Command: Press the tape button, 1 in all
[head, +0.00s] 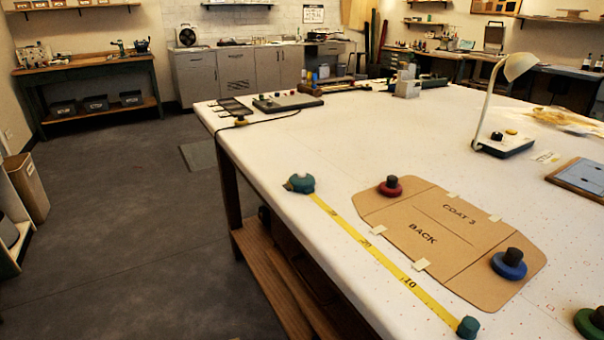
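A yellow tape (372,250) lies pulled out across the white table, running from upper left to lower right beside a cardboard pattern piece. At its far end sits a round teal tape case (300,183) near the table's left edge. A darker spot shows on the case, but it is too small to tell whether it is the button. A small teal block (468,327) stands at the tape's near end. Neither of my grippers is in view.
The pattern piece (420,236), marked "COAT 3 BACK", carries a red weight (390,186) and a blue weight (509,264). A green weight (590,323) is at lower right. A lamp (503,100) stands behind.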

